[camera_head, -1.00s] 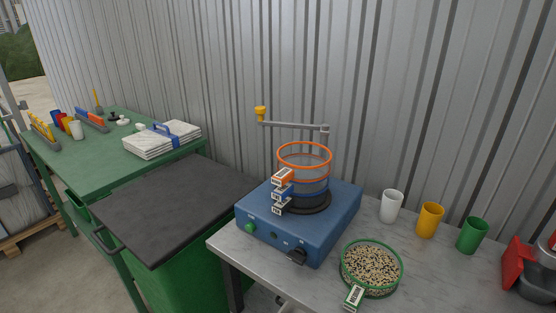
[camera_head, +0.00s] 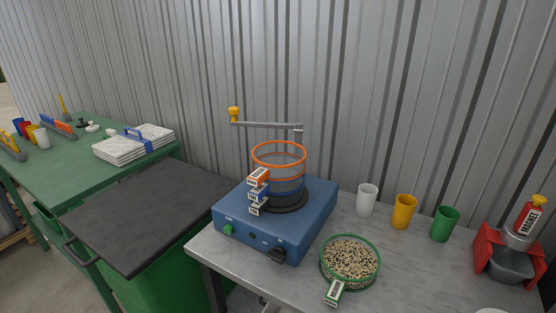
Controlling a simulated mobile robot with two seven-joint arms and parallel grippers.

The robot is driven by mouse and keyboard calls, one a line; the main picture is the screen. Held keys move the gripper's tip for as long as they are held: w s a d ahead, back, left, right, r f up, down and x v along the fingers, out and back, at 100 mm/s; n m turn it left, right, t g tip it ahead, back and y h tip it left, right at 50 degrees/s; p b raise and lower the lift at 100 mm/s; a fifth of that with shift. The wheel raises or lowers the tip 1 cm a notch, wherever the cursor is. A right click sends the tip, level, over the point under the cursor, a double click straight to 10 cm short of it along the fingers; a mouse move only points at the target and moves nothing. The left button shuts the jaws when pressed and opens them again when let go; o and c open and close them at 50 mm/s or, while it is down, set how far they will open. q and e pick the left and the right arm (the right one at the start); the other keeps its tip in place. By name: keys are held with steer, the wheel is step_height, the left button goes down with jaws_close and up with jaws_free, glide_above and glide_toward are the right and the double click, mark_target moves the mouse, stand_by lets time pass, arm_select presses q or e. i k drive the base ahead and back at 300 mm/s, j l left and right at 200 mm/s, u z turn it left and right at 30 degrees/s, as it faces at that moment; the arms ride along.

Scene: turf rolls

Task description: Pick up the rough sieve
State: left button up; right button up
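A stack of round sieves stands upright on the blue shaker machine (camera_head: 285,220). The top sieve has an orange rim (camera_head: 279,146) and an orange label tab (camera_head: 259,176). Below it, blue and dark tabs (camera_head: 257,194) stick out to the left. I cannot read which sieve is marked rough. Neither of my grippers is in view.
White (camera_head: 367,200), yellow (camera_head: 404,212) and green (camera_head: 445,224) cups stand to the right, then a red device (camera_head: 497,262). A dark lid (camera_head: 140,215) and a green table (camera_head: 75,160) are at left.

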mark_target(278, 161)
steer(key=z, duration=0.35)
steer(key=j+z, duration=0.15)
steer(key=z, duration=0.6)
steer(key=j+z, duration=0.4)
steer(key=k+j+z, duration=0.15)
steer(key=j+z, duration=0.2)
steer(key=k+j, duration=0.15)
steer(key=j, duration=0.25)
steer(key=k+j+z, duration=0.15)
steer(key=j, duration=0.3)
steer(key=k+j, duration=0.2)
steer(key=j, duration=0.2)
steer(key=z, duration=0.05)
